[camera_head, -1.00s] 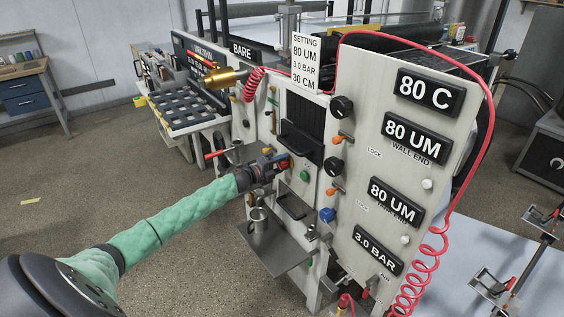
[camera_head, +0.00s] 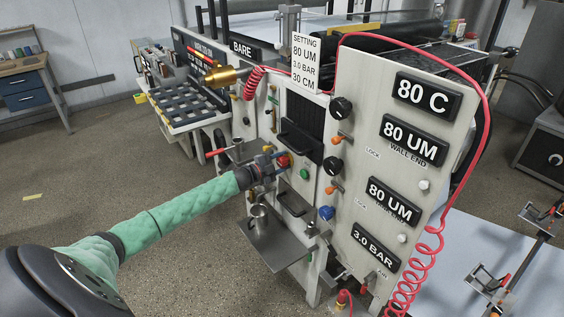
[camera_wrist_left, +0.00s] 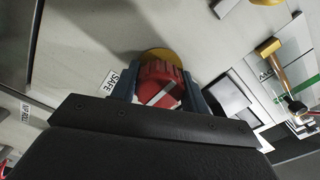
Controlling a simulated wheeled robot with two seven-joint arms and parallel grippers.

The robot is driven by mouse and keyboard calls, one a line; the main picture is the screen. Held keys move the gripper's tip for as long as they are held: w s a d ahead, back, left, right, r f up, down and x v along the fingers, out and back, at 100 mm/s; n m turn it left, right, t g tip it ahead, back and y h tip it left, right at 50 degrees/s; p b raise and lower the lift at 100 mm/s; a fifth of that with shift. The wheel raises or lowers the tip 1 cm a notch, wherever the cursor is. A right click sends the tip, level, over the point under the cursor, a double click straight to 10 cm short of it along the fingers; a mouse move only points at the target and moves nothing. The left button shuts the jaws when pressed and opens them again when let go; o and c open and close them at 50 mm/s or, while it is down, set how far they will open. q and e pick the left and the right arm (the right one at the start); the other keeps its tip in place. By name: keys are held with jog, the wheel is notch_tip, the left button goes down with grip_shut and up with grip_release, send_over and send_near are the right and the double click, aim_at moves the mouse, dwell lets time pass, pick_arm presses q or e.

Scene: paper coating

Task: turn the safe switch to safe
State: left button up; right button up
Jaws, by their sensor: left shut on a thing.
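The safe switch is a red knob (camera_wrist_left: 160,84) with a pale pointer bar, set on a yellow round plate (camera_wrist_left: 163,54) on the machine's front panel. A white SAFE label (camera_wrist_left: 109,82) is at the left of the knob in the left wrist view. In the head view the red knob (camera_head: 283,161) shows just at the fingertips. My left gripper (camera_head: 276,163) is at the panel with its two blue fingers on both sides of the knob, shut on it. In the left wrist view the left gripper (camera_wrist_left: 162,92) covers the knob's lower part. My right gripper is not in view.
A green button (camera_head: 304,174) is right of the knob, with a blue knob (camera_head: 327,213) lower down. A metal shelf (camera_head: 275,243) with a metal cup (camera_head: 259,218) stands out below my left gripper. A red coiled hose (camera_head: 410,270) hangs at the right.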

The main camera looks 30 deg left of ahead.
aim_at(278, 164)
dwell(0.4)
pick_arm(q)
jog(key=o, duration=1)
jog(key=shift+a, duration=0.1)
jog(key=shift+s+f, duration=0.1)
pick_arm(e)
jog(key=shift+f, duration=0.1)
pick_arm(q)
jog(key=shift+s+a, duration=0.1)
jog(key=shift+s, duration=0.15)
jog(key=b+v, duration=0.2)
jog(key=v, duration=0.4)
jog(key=shift+s+f+b, duration=0.1)
jog(key=shift+b, duration=0.3)
jog(key=shift+s+a, duration=0.2)
jog(key=shift+s, duration=0.2)
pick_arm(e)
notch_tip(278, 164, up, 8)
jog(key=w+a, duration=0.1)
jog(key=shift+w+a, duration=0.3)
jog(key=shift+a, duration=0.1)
